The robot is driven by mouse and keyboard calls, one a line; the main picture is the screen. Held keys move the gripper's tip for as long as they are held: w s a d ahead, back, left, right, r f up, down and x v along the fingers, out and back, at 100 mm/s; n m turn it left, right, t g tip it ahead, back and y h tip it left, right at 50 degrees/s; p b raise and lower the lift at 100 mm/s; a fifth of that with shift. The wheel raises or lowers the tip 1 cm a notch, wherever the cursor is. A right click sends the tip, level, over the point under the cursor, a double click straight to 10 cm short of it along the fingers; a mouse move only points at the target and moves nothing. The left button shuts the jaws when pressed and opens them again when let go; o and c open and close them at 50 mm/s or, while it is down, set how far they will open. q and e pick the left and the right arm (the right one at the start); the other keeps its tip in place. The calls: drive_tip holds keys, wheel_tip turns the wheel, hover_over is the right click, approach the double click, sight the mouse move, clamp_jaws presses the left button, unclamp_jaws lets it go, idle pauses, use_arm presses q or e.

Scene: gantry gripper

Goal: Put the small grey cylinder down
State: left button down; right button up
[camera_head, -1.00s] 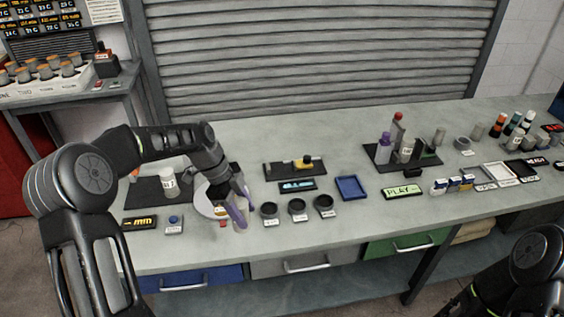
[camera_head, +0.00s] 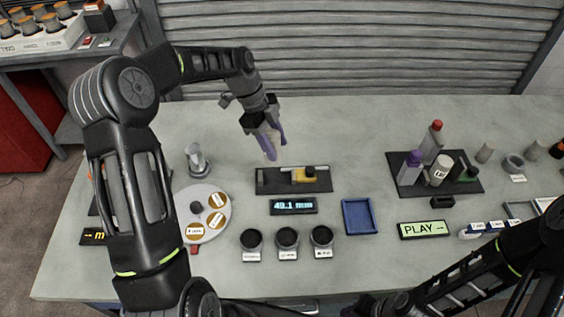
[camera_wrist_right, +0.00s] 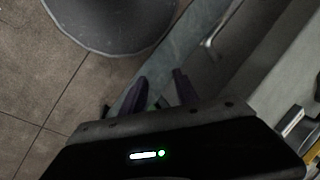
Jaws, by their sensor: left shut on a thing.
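My left gripper (camera_head: 272,148) is above the back of the workbench, just behind the dark tray with the yellow part, fingers pointing down. Its purple fingers are shut on a small pale grey piece, which I take to be the small grey cylinder (camera_head: 267,149). The fingers hide much of it, and I cannot tell whether it touches the bench. My right gripper (camera_wrist_right: 161,88) shows in the right wrist view with its two purple fingers apart and nothing visible between them, over the floor near the bench.
The dark tray (camera_head: 263,187) stands before the left gripper, with a lit display (camera_head: 293,206) in front. A round white plate (camera_head: 217,229) and a grey metal object (camera_head: 198,160) are left. Black cups (camera_head: 287,238) and a blue tray (camera_head: 359,217) are nearer the front. The back middle bench is clear.

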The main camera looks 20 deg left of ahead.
sight(278, 162)
use_arm(q)
drive_tip(key=shift+w, duration=0.2)
drive_tip(key=shift+s, duration=0.25)
wheel_tip(278, 162, down, 4)
drive_tip(key=shift+f+b, duration=0.2)
drive_tip(key=shift+b, duration=0.95)
drive_tip(key=shift+w+f, duration=0.1)
drive_tip(key=shift+f, duration=0.15)
drive_tip(key=shift+f+b, duration=1.15)
drive_tip(key=shift+f, duration=1.3)
drive_tip(key=shift+f, duration=0.2)
drive_tip(key=c, duration=0.7)
unclamp_jaws()
